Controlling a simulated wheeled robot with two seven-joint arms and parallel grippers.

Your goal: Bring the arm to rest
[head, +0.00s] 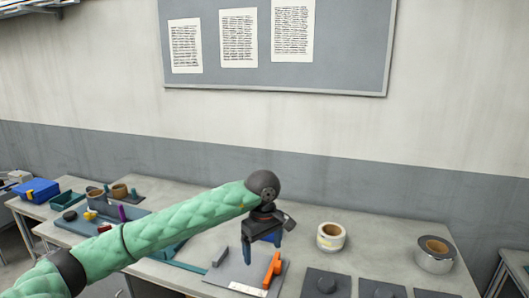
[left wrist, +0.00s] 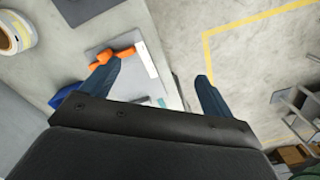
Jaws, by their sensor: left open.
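My left arm reaches in from the left in the head view, in a green padded sleeve. My left gripper (head: 262,247) hangs pointing down above the workbench, over a grey board. In the left wrist view its two dark blue fingers (left wrist: 160,85) are spread wide with nothing held between them. Beyond them lie the bench edge and the floor. My right gripper is in neither view.
An orange tool (head: 272,270) lies on the grey board (head: 228,272) just right of the gripper. A cream tape roll (head: 331,237) and a silver roll (head: 434,255) stand to the right. Small items and trays crowd the left. Yellow floor lines (left wrist: 208,65) border open floor.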

